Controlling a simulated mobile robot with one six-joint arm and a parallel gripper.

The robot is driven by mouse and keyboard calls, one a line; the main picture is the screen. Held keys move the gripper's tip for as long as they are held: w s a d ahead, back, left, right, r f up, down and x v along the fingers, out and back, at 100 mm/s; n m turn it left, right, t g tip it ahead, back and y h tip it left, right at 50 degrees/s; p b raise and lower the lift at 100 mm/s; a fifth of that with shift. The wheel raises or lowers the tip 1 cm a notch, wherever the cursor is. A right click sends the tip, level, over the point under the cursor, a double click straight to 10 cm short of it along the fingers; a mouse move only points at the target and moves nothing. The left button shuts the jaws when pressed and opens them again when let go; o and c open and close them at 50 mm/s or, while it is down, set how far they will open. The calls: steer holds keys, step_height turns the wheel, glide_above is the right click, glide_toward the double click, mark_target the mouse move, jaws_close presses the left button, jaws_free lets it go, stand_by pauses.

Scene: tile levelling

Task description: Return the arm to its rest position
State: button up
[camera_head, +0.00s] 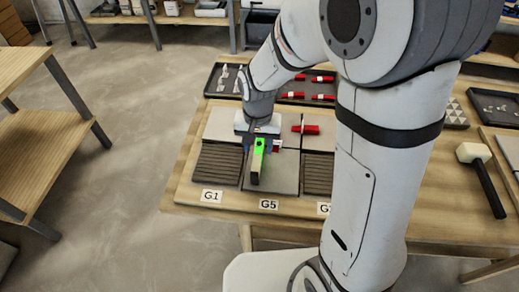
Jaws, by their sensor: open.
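My arm reaches from the right over the wooden workbench (185,197) and bends down to the tiles. My gripper (262,142) is open, low over the tiles, at the far end of a dark bar-shaped tool with a bright green patch (257,165). The bar lies along the grey tile at label G5 (286,173). I cannot tell whether the fingers touch the bar. A red piece (305,129) sits at a tile joint just right of my gripper. My arm hides part of the tiles on the right.
A dark tray (322,87) with several red pieces lies behind the tiles. A mallet (474,153) with a pale head lies at the right. Brown ribbed tiles (217,166) flank the G5 tile. Another wooden table (20,70) stands at the left, with open floor between.

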steer(key=shift+r, duration=2.4)
steer(key=shift+d+r, duration=0.1)
steer(key=s+d+r+n+t, duration=0.2)
steer(key=s+d+r, duration=0.6)
steer(key=s+d, duration=0.3)
steer(key=shift+s+d+r+t+p, duration=0.2)
steer(key=shift+s+d+t+p, duration=0.1)
steer(key=shift+s+d+p, duration=0.15)
